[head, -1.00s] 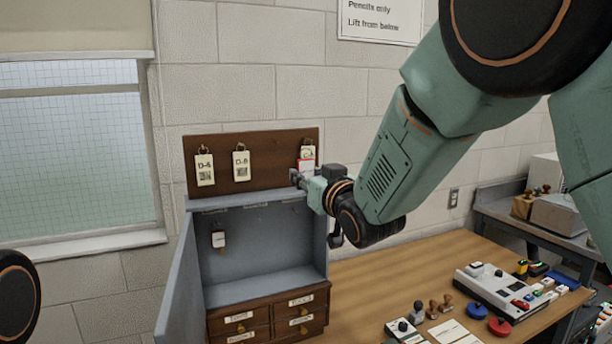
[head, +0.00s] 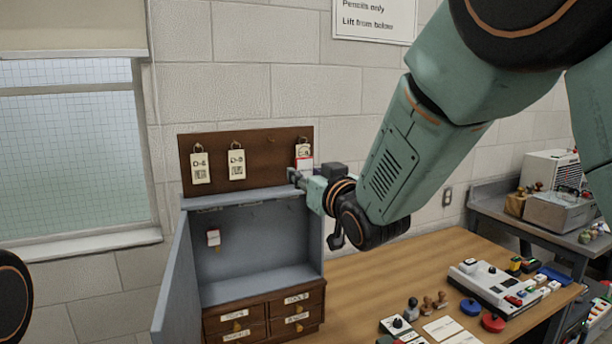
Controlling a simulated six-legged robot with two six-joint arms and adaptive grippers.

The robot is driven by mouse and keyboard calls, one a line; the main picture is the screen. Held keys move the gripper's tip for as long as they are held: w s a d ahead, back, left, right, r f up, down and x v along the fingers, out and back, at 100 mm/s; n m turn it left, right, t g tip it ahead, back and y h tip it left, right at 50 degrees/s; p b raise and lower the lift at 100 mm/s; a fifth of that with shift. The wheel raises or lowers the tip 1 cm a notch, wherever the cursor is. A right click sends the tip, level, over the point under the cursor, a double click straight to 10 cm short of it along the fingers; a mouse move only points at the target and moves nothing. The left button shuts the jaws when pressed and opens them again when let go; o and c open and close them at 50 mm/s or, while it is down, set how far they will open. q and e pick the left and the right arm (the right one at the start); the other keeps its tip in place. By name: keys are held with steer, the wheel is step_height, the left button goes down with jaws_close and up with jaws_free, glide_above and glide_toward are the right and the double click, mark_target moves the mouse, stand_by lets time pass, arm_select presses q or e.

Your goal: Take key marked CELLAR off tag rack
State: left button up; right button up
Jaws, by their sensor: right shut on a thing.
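The brown tag rack (head: 270,148) is on top of the grey key cabinet, against the wall. Paper tags D-6 (head: 201,168) and D-8 (head: 237,165) hang at its left and middle. At its right end hangs another pale tag (head: 303,149). A small white and red key tag (head: 305,162) shows just in front of it; its lettering is too small to read. My right gripper (head: 294,175) is shut on this key just below; the jaws hide its lower part. I cannot tell whether it is still on the hook. My left gripper is not in view.
The cabinet's door (head: 177,280) stands open; another white-tagged key (head: 213,238) hangs inside. Labelled wooden drawers (head: 263,312) sit below. The wooden desk (head: 390,278) has clear room beside the cabinet, with a pale device (head: 487,284) and stamps (head: 428,305) to the right.

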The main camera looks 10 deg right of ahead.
steer(key=shift+s+d, duration=0.2)
steer(key=shift+s, duration=0.8)
steer(key=shift+s+d, duration=0.15)
steer(key=shift+s, duration=0.8)
glide_toward(305, 174)
steer(key=shift+w+f+b, duration=0.15)
steer(key=shift+w+b, duration=0.05)
steer(key=shift+b, duration=0.1)
steer(key=shift+w, duration=0.1)
step_height(305, 174, down, 24)
steer(key=s+m+h+b, duration=0.1)
steer(key=h+b, duration=0.1)
steer(key=b, duration=0.7)
steer(key=s+f+b, duration=0.5)
steer(key=f, duration=0.6)
steer(key=s+d+f+m+h+b, duration=0.1)
steer(key=s+f+b, duration=0.4)
steer(key=f, duration=0.6)
steer(key=shift+f, duration=0.2)
